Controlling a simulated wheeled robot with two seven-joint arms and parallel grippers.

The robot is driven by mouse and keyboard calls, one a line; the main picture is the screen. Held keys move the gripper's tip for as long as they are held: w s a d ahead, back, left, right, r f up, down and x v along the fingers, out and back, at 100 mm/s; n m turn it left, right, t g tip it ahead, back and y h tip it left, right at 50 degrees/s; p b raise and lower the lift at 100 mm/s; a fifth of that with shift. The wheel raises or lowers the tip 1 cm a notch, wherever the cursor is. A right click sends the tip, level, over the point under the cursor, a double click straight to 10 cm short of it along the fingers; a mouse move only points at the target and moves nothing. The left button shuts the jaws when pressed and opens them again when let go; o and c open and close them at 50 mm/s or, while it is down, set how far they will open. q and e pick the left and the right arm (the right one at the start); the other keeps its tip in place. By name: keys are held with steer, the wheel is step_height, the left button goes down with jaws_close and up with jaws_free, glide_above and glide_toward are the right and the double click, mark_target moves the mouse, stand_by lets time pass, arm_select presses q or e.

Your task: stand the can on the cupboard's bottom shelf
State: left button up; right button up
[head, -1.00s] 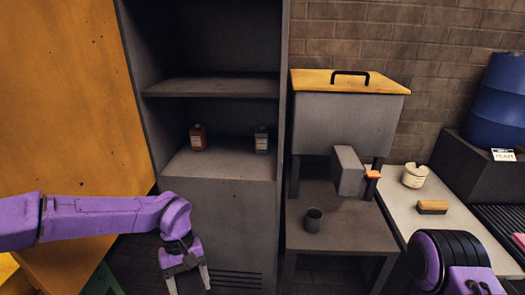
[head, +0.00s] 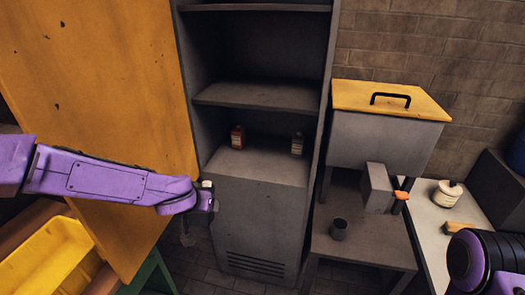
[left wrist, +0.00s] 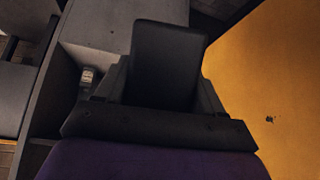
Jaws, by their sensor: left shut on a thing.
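My left gripper (head: 198,215) is in front of the left side of the cupboard (head: 250,215), beside its open yellow door (head: 110,110). It is largely hidden by my arm in the head view. My right gripper is out of view.
A shelf board (head: 258,96) hangs above the bottom shelf. A yellow crate (head: 50,262) is at lower left.

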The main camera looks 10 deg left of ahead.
arm_select(q)
steer(key=shift+w+d+r+m+t, duration=0.2)
steer(key=shift+d+r+m+t, duration=0.2)
steer(key=shift+d+r+t, duration=0.2)
steer(key=shift+d+f+t, duration=0.1)
steer(key=shift+d+t, duration=0.2)
steer(key=shift+d, duration=0.15)
steer(key=d+t, duration=0.1)
steer(key=s+d+f+t, duration=0.1)
steer(key=d+t, duration=0.1)
steer(key=d+m+t+h, duration=0.1)
steer(key=d, duration=0.1)
steer(key=shift+s+d+f+t+p, duration=0.25)
steer(key=shift+s+f+t+p, duration=0.05)
steer(key=shift+s, duration=0.05)
